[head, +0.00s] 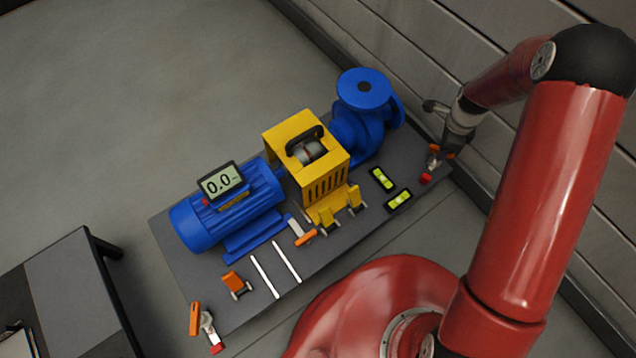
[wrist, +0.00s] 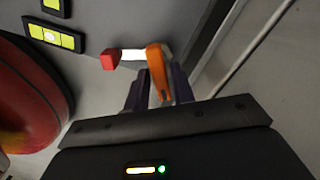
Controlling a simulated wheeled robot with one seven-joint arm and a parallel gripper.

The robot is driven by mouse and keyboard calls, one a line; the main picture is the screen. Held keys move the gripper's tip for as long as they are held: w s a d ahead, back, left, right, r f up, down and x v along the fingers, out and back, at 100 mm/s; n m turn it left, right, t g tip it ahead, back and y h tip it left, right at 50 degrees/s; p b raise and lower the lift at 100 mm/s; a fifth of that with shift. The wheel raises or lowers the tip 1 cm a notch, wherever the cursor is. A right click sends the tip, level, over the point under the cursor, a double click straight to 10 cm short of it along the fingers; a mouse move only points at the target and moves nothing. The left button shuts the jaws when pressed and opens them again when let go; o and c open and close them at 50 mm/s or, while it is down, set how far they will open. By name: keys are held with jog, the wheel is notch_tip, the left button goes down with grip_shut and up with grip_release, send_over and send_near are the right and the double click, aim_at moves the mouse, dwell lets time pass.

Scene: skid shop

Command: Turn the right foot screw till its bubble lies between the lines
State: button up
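The right foot screw stands at the right corner of the skid, with an orange handle (head: 434,150) and a red tip (head: 425,178). In the wrist view its orange handle (wrist: 157,70) stands between the fingers of my gripper (wrist: 160,90), and its red tip (wrist: 109,60) points left. The fingers lie close on both sides; whether they press on it is unclear. In the head view my gripper (head: 438,158) is at this handle. Two yellow-green vials, one upper (head: 382,179) and one lower (head: 399,199), lie left of the screw. Their bubbles are too small to place against the lines.
The grey skid (head: 330,262) carries a blue motor (head: 228,205) with a 0.0 display, a yellow guard (head: 305,165) and a blue pump (head: 362,115). Another foot screw (head: 208,325) is at the lower left. A slatted wall (head: 440,55) runs close behind my gripper.

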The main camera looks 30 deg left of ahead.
jog(key=o, duration=0.4)
jog(key=shift+c, duration=0.2)
jog(key=shift+r+p, duration=2.15)
jog(key=shift+r, duration=1.4)
